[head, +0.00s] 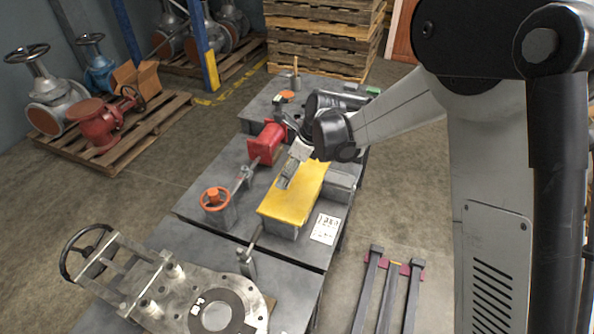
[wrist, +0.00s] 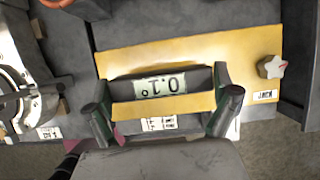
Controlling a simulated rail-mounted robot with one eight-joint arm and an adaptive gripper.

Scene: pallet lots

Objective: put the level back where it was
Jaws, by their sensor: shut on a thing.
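The level is a dark bar with a pale display reading 0.1°, upside down in the wrist view (wrist: 160,85). My gripper (wrist: 163,104) is shut on it, with one finger at each end of the bar. A yellow-topped block (wrist: 200,57) lies below it; I cannot tell whether the level touches it. In the head view my gripper (head: 286,182) is over the left part of the yellow block (head: 300,203). There the level is too small and covered to make out clearly.
A white printed sheet (head: 325,229) lies beside the block. A red fixture (head: 267,143) and an orange handwheel (head: 215,198) stand left of it. A large metal valve (head: 170,295) fills the near bench. A grey star knob (wrist: 271,67) is on the block's right end.

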